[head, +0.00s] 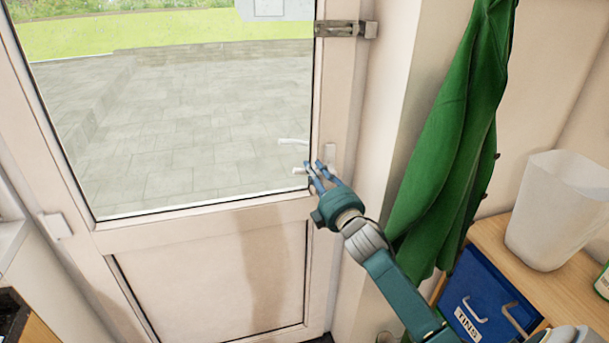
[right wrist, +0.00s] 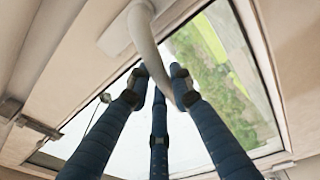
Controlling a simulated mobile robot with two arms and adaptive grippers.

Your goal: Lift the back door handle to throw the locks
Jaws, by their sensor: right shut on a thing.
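The back door (head: 205,265) is a white door with a large glass pane, and it looks closed. Its white lever handle (head: 299,171) is on the right side of the door, with its backplate (head: 331,152) on the frame strip beside the glass. My right gripper (head: 315,176) is shut on the handle, which sticks out left past the fingers. In the right wrist view the pale curved handle (right wrist: 147,45) runs down between the blue fingers, which partly hide its end. My left gripper is not in view.
A metal bolt (head: 342,29) sits high on the door's right edge. A green garment (head: 445,150) hangs right of my arm.

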